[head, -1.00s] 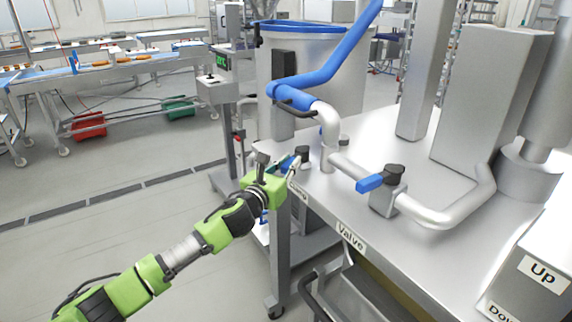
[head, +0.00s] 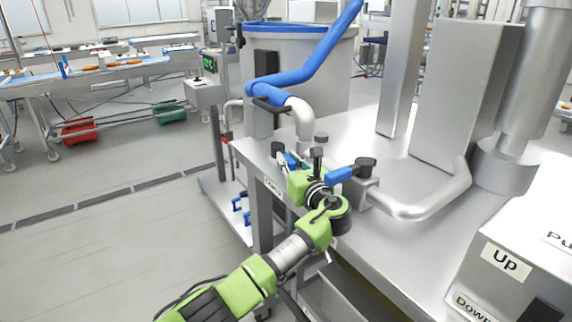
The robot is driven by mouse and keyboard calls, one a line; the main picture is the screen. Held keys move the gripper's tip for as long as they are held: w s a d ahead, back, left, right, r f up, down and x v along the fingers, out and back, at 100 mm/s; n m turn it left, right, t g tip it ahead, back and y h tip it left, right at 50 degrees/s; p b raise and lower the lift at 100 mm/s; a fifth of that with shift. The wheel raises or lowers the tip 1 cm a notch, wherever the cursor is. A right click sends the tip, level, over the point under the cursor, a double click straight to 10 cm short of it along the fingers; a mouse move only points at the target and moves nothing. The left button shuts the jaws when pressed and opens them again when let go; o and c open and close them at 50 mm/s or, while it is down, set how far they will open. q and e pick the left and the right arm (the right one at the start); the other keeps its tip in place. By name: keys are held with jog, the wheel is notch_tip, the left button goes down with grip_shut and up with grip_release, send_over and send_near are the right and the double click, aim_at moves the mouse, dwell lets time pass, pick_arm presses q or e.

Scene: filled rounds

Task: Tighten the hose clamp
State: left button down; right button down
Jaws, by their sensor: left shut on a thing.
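The blue hose (head: 318,62) ends over a bent steel pipe (head: 300,112). A dark clamp lever (head: 271,104) sits at that joint, apart from my gripper. My left gripper (head: 291,163) is low over the table's near edge, below the pipe. The fingers and lever are small and partly hidden, so the exact grip is unclear. My right gripper is not in view.
A blue valve lever (head: 340,174) with a black knob (head: 366,163) stands close right of my left wrist. The steel table (head: 425,240) is bare in front. A steel vat (head: 320,75) stands behind.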

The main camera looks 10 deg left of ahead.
pick_arm(q)
jog(key=shift+w+d+n+g+y+b, duration=0.25)
jog(key=shift+d+n+g+y+b, duration=0.1)
jog(key=shift+n+g+y, duration=0.2)
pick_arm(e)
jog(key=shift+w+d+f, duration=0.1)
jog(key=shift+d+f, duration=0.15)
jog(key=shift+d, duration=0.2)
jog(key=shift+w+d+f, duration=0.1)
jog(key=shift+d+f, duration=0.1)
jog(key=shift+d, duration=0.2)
pick_arm(q)
jog(key=c, duration=1.9)
grip_release()
jog(key=shift+w, duration=0.1)
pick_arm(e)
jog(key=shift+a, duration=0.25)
pick_arm(q)
jog(key=shift+a, duration=0.1)
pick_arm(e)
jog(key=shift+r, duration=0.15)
